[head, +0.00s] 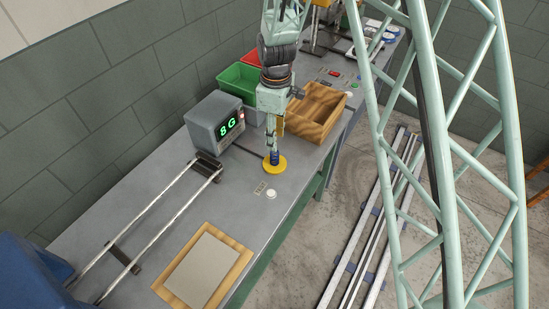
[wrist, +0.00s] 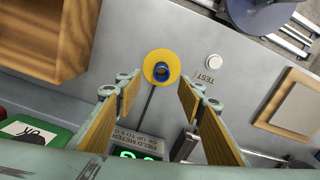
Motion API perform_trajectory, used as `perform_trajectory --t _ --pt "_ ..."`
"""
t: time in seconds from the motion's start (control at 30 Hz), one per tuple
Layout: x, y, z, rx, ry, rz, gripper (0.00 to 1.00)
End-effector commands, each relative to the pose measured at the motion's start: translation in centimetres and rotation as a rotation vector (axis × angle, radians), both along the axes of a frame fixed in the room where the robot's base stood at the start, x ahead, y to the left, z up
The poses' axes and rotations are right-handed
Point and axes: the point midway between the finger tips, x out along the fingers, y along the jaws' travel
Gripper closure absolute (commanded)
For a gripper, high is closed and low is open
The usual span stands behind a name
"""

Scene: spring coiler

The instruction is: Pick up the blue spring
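The blue spring (head: 275,157) stands upright on a round yellow disc (head: 275,168) on the grey bench. In the wrist view the blue spring (wrist: 161,72) is seen from above, near the middle of the yellow disc (wrist: 150,66). My gripper (head: 273,141) points down just above the spring. In the wrist view my gripper (wrist: 159,95) is open, its two padded fingers wide apart with nothing between them. The spring shows just beyond the gap between the fingertips, roughly centred. The arm hides no part of the spring in the wrist view.
A grey meter (head: 215,122) with a green display stands left of the disc. A wooden box (head: 316,112), a green bin (head: 240,80) and a red bin (head: 250,58) stand behind. A white TEST button (head: 271,194) and a wood-edged plate (head: 203,268) lie in front. Two rails run left.

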Motion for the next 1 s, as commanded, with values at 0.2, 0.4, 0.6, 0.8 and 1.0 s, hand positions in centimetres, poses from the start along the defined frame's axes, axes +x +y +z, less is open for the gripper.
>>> perform_trajectory --t 0.2,0.4,0.6,0.8,1.0 --pt "-0.1 0.0 -2.4 0.000 0.002 0.000 0.64" --pt "-0.1 0.0 -4.2 -0.001 0.001 0.000 0.64" --pt "0.0 0.0 -4.9 0.000 0.000 0.000 0.64" --pt "0.0 0.0 -5.0 0.000 0.000 0.000 0.64" --pt "0.0 0.0 -5.0 0.000 0.000 0.000 0.64"
